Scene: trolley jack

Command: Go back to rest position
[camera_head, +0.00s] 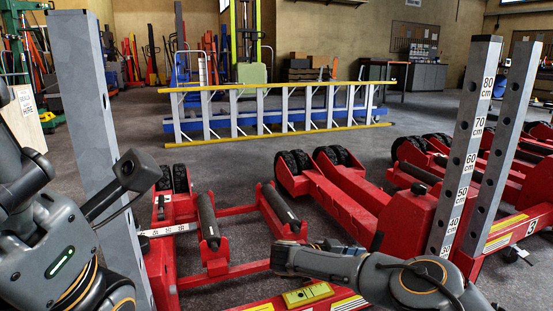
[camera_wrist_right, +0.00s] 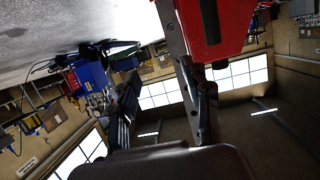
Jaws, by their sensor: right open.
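Red trolley jacks stand on the grey floor in the head view: one with black rollers (camera_head: 215,255) at centre left, and one with black wheels (camera_head: 335,195) to its right. My right arm enters the head view from the bottom right, over the jacks' front; its fingers are hidden there. In the right wrist view, which is upside down, my right gripper (camera_wrist_right: 165,100) is open with nothing between its fingers. A red metal part (camera_wrist_right: 215,28) shows close by its right finger; whether they touch I cannot tell. My left arm is at the left; its fingers are out of view.
A grey perforated post (camera_head: 95,130) stands close beside my left arm. Open floor (camera_head: 430,113) lies around the ladder.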

